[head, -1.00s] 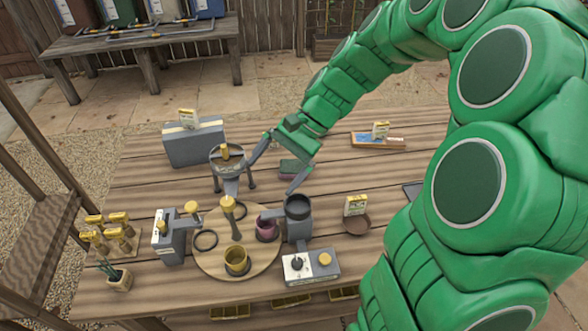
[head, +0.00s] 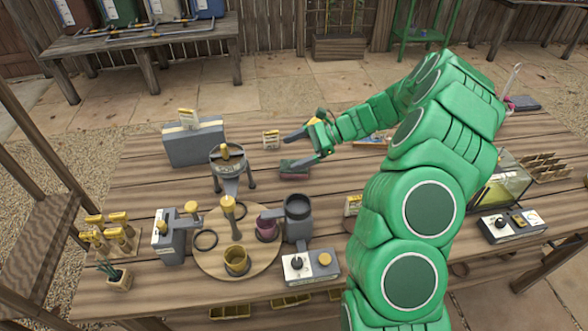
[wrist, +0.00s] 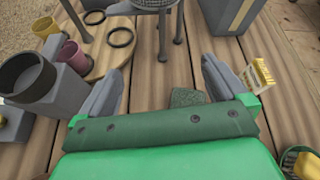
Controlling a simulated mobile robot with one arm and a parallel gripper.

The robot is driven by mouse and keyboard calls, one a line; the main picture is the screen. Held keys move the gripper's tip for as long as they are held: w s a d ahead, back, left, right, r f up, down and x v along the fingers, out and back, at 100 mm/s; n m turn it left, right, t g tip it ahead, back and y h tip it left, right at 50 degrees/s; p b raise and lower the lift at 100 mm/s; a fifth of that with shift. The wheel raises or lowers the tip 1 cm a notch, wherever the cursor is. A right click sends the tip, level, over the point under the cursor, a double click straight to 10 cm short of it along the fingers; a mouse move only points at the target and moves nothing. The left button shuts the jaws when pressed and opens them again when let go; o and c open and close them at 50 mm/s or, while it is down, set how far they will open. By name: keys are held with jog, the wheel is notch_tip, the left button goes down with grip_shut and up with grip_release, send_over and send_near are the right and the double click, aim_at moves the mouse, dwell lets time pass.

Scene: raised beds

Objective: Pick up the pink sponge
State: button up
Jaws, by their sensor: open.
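The sponge (head: 295,175) lies on the wooden table behind the grey grinder-like device, with a dark green top and a pinkish side. In the wrist view its green top (wrist: 187,97) shows just past my gripper's body, nearer the right finger, partly hidden by the body. My gripper (head: 288,149) is open and empty, its fingers pointing left in the head view. The lower finger overlaps the sponge there; I cannot tell whether they touch. The wrist view shows the two fingers spread apart (wrist: 158,85).
A small yellow-and-white card (head: 271,139) stands close to the upper finger. A sieve on legs (head: 229,160) and a grey case (head: 193,143) are to the left. The round wooden board (head: 215,258) holds cups and rings. Bare tabletop lies between the sieve and the sponge.

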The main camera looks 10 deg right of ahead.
jog(key=w+d+f+m, duration=0.1)
jog(key=d+f, duration=0.1)
jog(key=w+d+f+m+t, duration=0.1)
jog(key=d+f, duration=0.1)
jog(key=f, duration=0.1)
jog(key=w+d+f+m+t, duration=0.1)
jog(key=w+d+f+m, duration=0.1)
jog(key=f, duration=0.1)
jog(key=shift+d+f, duration=0.1)
jog(key=shift+d, duration=0.2)
jog(key=shift+x, duration=3.85)
jog(key=shift+s, duration=0.1)
jog(key=shift+c, duration=0.3)
jog(key=c, duration=1)
